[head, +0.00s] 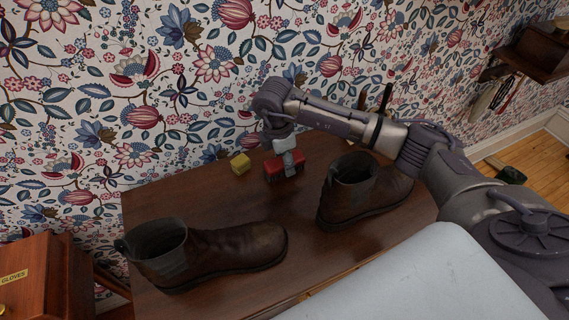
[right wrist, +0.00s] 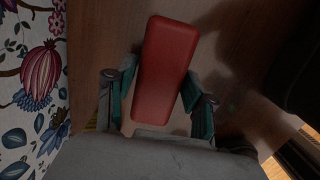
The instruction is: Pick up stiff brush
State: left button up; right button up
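The stiff brush, seen as a red block (head: 272,170), sits on the dark wooden table between two brown boots. In the right wrist view its plain red top (right wrist: 166,62) fills the middle, and its bristles are hidden. My right gripper (head: 288,163) is over it from above. In the right wrist view the right gripper (right wrist: 160,92) has its two fingers spread, one on each side of the red block. A gap shows on the left side; on the right I cannot tell whether the finger touches. My left gripper is not in view.
A yellow block (head: 240,163) sits just left of the brush. The floral wall is right behind the table (head: 300,232). A box labelled gloves (head: 30,275) is at lower left.

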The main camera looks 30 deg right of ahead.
jog(key=c, duration=0.6)
notch_tip(320, 180, up, 10)
jog(key=b, duration=0.2)
jog(key=shift+b, duration=0.3)
jog(key=shift+c, duration=0.2)
jog(key=o, duration=0.6)
jog(key=shift+c, duration=0.2)
jog(key=c, duration=0.4)
jog(key=shift+r, duration=0.1)
jog(key=shift+c, duration=0.2)
